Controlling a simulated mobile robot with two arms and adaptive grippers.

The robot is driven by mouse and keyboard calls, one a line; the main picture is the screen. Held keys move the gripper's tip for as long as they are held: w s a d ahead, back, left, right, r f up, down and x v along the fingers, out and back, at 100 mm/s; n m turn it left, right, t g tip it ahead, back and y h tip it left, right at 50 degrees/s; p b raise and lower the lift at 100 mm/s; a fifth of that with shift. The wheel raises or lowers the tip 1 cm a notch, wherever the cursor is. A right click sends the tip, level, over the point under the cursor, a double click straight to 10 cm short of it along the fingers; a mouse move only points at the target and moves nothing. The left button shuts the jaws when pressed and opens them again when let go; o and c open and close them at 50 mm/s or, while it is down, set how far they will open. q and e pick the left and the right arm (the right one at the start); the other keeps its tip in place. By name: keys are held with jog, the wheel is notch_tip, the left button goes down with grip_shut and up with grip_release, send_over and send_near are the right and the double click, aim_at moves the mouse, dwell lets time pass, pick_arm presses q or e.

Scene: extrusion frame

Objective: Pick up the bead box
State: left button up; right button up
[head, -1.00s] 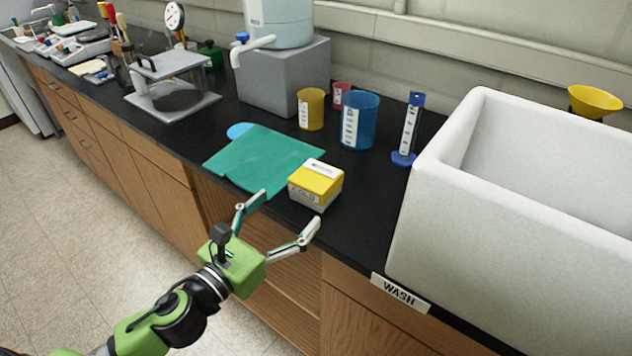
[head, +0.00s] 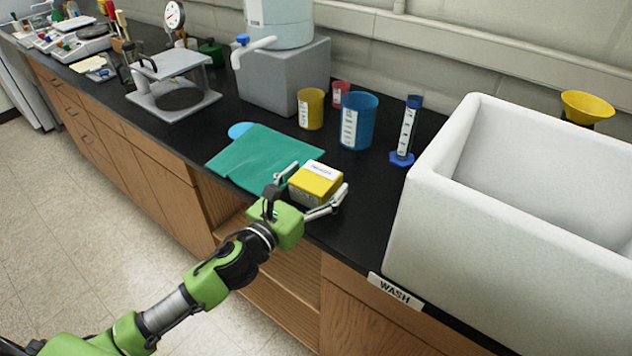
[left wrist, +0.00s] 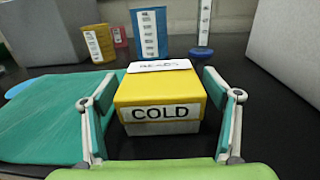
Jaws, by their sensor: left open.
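The bead box (head: 316,182) has a yellow lid and a pale lower part. It sits on the black counter near the front edge, beside a green cloth. In the left wrist view the box (left wrist: 160,92) faces me with a "COLD" label on its front and a white label on top. My left gripper (head: 312,190) is open, with one finger on each side of the box. In the left wrist view the fingers (left wrist: 160,88) stand with visible gaps to the box's sides. My right gripper is not in view.
The green cloth (head: 262,160) lies left of the box. A blue beaker (head: 358,121), a yellow beaker (head: 311,108) and a blue-based cylinder (head: 405,132) stand behind. A large white sink (head: 505,225) stands to the right, with a WASH label (head: 395,291) below.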

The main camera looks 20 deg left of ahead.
pick_arm(q)
jog(key=c, duration=1.4)
jog(key=shift+o, duration=0.2)
jog(key=shift+r, duration=0.1)
jog(key=shift+r, duration=0.5)
jog(key=s+r, duration=0.1)
jog(key=r, duration=0.1)
jog(key=s+a+r, duration=0.1)
jog(key=r, duration=0.1)
jog(key=s+r, duration=0.2)
jog(key=r, duration=0.1)
jog(key=shift+a+r, duration=0.1)
jog(key=shift+a, duration=0.15)
jog(key=s+a+r+p, duration=0.3)
jog(key=s+r+p, duration=0.1)
jog(key=s, duration=0.5)
jog(key=shift+a+r, duration=0.2)
jog(key=shift+r, duration=0.2)
